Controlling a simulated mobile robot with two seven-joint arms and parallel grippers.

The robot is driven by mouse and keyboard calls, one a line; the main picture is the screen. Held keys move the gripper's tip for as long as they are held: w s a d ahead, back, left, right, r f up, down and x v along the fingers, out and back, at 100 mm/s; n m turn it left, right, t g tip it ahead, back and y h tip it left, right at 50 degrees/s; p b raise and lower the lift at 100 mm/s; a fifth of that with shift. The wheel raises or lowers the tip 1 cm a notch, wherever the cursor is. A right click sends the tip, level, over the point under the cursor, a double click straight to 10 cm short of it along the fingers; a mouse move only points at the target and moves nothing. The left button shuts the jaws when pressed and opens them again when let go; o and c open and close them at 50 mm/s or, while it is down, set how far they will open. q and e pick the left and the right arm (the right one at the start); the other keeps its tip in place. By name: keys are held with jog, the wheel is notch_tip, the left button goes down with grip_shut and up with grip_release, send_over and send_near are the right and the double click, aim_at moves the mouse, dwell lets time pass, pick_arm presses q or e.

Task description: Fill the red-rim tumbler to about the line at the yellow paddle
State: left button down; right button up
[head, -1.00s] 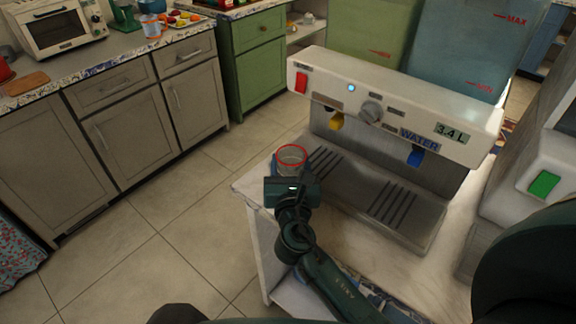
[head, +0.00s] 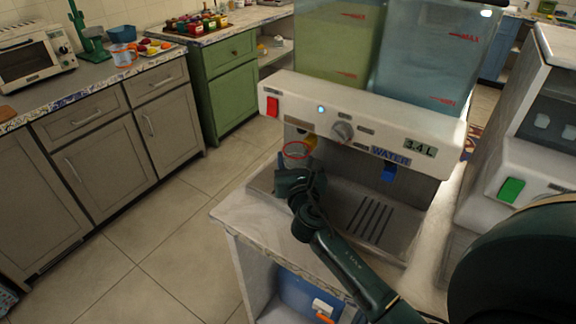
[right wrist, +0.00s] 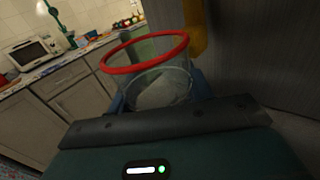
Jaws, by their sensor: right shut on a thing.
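The red-rim tumbler (head: 296,151) is a clear cup just in front of and below the yellow paddle (head: 310,141) of the drink dispenser (head: 372,128). My right gripper (head: 294,172) is shut on the tumbler and holds it upright or nearly so above the drip tray's left end. In the right wrist view, the tumbler (right wrist: 150,75) sits between the fingers and the yellow paddle (right wrist: 194,28) is right behind its rim. No clear liquid level shows in it. A fill line is too small to see. My left gripper is not in view.
The dispenser has a green tank (head: 338,38), a blue tank (head: 430,52), a blue paddle (head: 389,171) and a display reading 3.4 L. A second machine with a green switch (head: 511,190) stands at right. The floor at left is clear.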

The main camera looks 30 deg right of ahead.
jog(key=shift+w+d, duration=0.25)
jog(key=shift+d, duration=0.15)
jog(key=shift+w+d, duration=0.5)
jog(key=shift+d, duration=0.35)
dwell(2.2)
jog(key=shift+a, duration=0.1)
dwell(2.1)
jog(key=shift+s+a+p, duration=0.15)
jog(key=shift+s+a, duration=0.3)
jog(key=shift+a, duration=0.25)
jog(key=shift+s+a+p, duration=0.1)
jog(key=shift+s+a, duration=0.3)
jog(key=shift+a, duration=0.3)
jog(key=shift+s+a+p, duration=0.15)
jog(key=shift+s+a, duration=0.3)
jog(key=shift+a, duration=0.25)
jog(key=shift+s+a, duration=0.85)
jog(key=shift+a, duration=0.6)
jog(key=shift+s+a, duration=0.8)
jog(key=shift+a, duration=0.6)
jog(key=shift+s+a, duration=0.85)
jog(key=shift+a, duration=0.6)
